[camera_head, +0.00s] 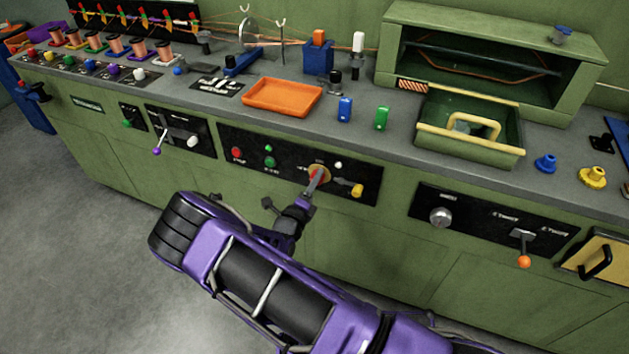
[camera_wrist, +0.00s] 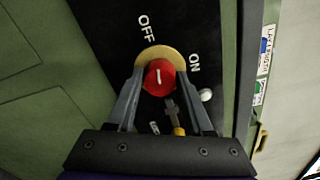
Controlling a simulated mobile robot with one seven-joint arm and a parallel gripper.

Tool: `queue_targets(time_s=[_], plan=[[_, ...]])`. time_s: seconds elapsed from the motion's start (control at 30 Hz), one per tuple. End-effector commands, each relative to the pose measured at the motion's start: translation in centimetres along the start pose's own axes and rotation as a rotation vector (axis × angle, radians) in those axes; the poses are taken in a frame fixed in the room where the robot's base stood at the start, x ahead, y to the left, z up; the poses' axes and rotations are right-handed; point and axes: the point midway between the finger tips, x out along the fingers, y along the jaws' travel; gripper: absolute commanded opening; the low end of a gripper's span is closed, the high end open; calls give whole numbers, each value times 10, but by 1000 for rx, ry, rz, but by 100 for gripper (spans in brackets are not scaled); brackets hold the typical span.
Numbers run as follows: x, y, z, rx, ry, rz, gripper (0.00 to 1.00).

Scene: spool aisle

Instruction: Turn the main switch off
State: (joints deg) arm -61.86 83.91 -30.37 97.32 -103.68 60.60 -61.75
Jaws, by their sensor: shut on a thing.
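The main switch is a red round knob on a yellow disc (camera_head: 319,168) in the middle black panel of the green console; the wrist view shows the red knob (camera_wrist: 160,76) face on. Its white mark runs upright in the picture, roughly toward the OFF label (camera_wrist: 145,27) and away from the ON label (camera_wrist: 195,62). My gripper (camera_head: 316,181) reaches the knob from the front. In the wrist view my gripper (camera_wrist: 159,84) has one finger on each side of the knob, shut on it. The knob's sides are partly hidden by the fingers.
A yellow-handled lever (camera_head: 356,189) sits just right of the knob, close to my right finger in the wrist view. Red (camera_head: 237,153) and green (camera_head: 270,162) buttons are left. An orange tray (camera_head: 283,97) and a green bin (camera_head: 470,149) stand above. Floor at left is clear.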

Motion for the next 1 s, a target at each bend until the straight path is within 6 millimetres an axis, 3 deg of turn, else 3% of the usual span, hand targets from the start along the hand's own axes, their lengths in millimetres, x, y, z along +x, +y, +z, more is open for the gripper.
queue_targets(time_s=[0.4,0.93,0.97,1.0], plan=[[-1,1,-1,-172,1,2,0],[-1,1,-1,-192,1,2,0],[-1,1,-1,-192,1,2,57],[-1,1,-1,-192,1,2,64]])
